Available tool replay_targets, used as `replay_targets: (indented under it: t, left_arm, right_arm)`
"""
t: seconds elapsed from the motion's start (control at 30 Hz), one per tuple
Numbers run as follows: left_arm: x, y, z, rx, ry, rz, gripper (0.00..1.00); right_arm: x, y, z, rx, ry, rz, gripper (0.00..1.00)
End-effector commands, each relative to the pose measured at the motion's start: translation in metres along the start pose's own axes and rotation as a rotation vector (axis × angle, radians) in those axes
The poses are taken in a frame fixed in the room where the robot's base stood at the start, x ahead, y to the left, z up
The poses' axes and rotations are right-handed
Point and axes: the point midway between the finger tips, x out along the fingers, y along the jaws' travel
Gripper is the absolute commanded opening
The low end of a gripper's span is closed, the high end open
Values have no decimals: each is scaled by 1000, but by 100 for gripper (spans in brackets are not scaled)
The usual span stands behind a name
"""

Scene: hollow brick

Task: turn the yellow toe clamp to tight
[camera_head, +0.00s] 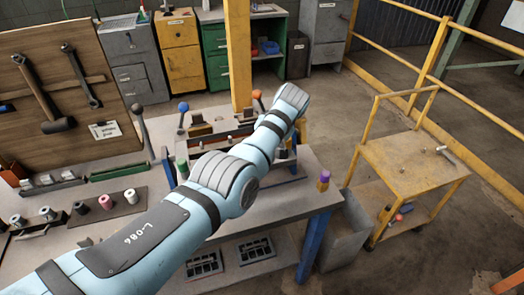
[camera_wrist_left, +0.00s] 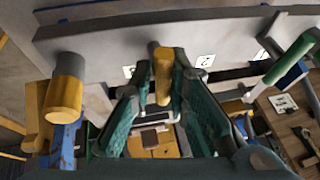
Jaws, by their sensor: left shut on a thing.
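In the left wrist view a yellow handle (camera_wrist_left: 163,72), which looks like the yellow toe clamp's lever, stands between the teal fingers of my left gripper (camera_wrist_left: 158,95). The gripper is shut on it. The handle lies against a long grey bar with small numbered labels. The clamp's lower end is hidden by the fingers. In the head view my left arm reaches over the workbench and hides its gripper and the clamp. My right gripper is in neither view.
A thick yellow-ended cylinder (camera_wrist_left: 65,88) stands left of the gripper, and a green handle (camera_wrist_left: 288,60) is on the right. In the head view a blue-knobbed lever (camera_head: 183,107) rises behind the arm.

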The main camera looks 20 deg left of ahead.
Motion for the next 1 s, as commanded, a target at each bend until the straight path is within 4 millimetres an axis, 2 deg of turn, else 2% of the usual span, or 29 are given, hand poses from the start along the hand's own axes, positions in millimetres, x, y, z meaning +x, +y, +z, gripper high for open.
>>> replay_targets:
  t: [0.27,0.3,0.4,0.73,0.87,1.0]
  left_arm:
    - [3,-2,2,2,-8,-8,0]
    - [3,-2,2,2,-8,-8,20]
    - [2,-2,2,2,-7,-7,33]
    - [-3,0,1,3,-4,-2,33]
    - [-26,1,0,2,-2,1,33]
    - [-65,0,0,1,-4,1,33]
  right_arm:
    - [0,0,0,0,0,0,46]
    - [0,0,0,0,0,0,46]
    - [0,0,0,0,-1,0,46]
    - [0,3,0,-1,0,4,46]
    - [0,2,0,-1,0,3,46]
    - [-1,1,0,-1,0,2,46]
